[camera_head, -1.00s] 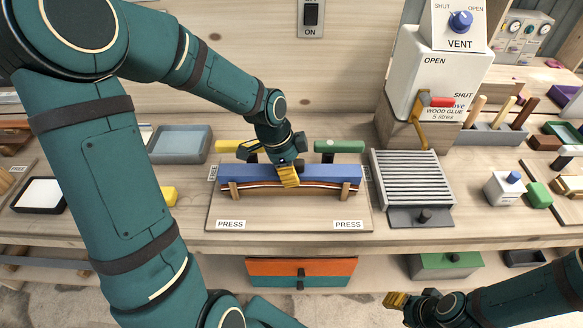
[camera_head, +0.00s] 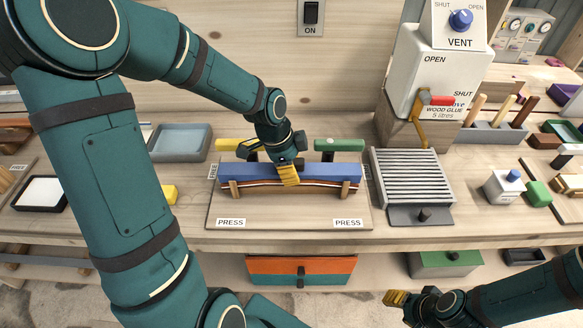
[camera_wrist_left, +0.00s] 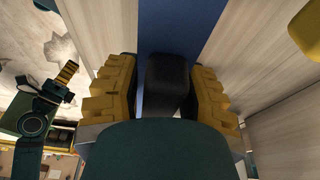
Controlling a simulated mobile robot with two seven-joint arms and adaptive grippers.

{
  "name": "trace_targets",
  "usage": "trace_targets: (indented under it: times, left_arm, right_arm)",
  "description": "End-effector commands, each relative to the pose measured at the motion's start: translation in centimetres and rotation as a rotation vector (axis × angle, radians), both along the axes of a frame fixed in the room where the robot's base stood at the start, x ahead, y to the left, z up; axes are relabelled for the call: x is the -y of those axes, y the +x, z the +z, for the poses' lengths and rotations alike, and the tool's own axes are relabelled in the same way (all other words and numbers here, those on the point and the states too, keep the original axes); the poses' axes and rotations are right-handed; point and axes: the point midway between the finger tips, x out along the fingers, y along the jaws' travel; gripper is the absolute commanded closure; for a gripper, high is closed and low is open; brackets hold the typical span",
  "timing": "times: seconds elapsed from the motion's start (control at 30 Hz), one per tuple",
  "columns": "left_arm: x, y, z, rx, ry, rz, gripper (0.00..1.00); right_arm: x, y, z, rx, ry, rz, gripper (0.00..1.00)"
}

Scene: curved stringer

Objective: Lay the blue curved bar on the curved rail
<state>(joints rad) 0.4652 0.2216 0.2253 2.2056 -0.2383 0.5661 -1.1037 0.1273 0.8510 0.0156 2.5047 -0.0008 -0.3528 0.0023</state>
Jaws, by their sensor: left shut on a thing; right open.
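The blue curved bar (camera_head: 330,172) lies lengthwise directly above the curved rail (camera_head: 325,187), a set of thin brown and pale strips between two wooden posts on a board marked PRESS. I cannot tell whether bar and rail touch along the whole length. My left gripper (camera_head: 289,175) is shut on the blue bar near its middle, from above. In the left wrist view the bar (camera_wrist_left: 180,25) runs between the yellow fingers, partly hidden by a dark block. My right gripper (camera_head: 396,299) is open and empty, low in front of the bench, far from the bar.
Behind the bar stand a yellow-handled clamp (camera_head: 229,145) and a green-handled clamp (camera_head: 339,145). A ribbed grey rack (camera_head: 410,178) is close on the right, with the white glue box (camera_head: 425,75) behind it. The board's front (camera_head: 290,210) is clear.

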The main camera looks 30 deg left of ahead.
Motion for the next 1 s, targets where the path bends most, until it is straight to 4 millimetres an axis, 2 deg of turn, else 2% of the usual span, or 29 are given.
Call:
trace_targets:
  times: [0.73, 0.77, 0.8, 0.83, 1.0]
  left_arm:
    - [-0.01, 0.01, -0.71, 0.000, 0.000, 0.000, 1.00]
    - [0.00, 0.01, -0.68, 0.000, 0.000, 0.000, 0.50]
    - [0.00, 0.01, -0.67, 0.000, 0.000, 0.000, 0.36]
    - [-0.01, 0.01, -0.66, 0.000, 0.000, 0.000, 0.28]
    - [-0.01, 0.01, -0.66, 0.000, 0.000, 0.000, 0.28]
  right_arm:
    - [0.00, -0.01, -0.48, 0.000, 0.000, 0.000, 0.53]
    - [0.00, -0.01, -0.46, 0.000, 0.000, 0.000, 0.53]
    - [0.00, -0.01, -0.45, 0.000, 0.000, 0.000, 0.53]
    - [0.00, -0.01, -0.45, 0.000, 0.000, 0.000, 0.53]
    - [0.00, -0.01, -0.44, 0.000, 0.000, 0.000, 0.53]
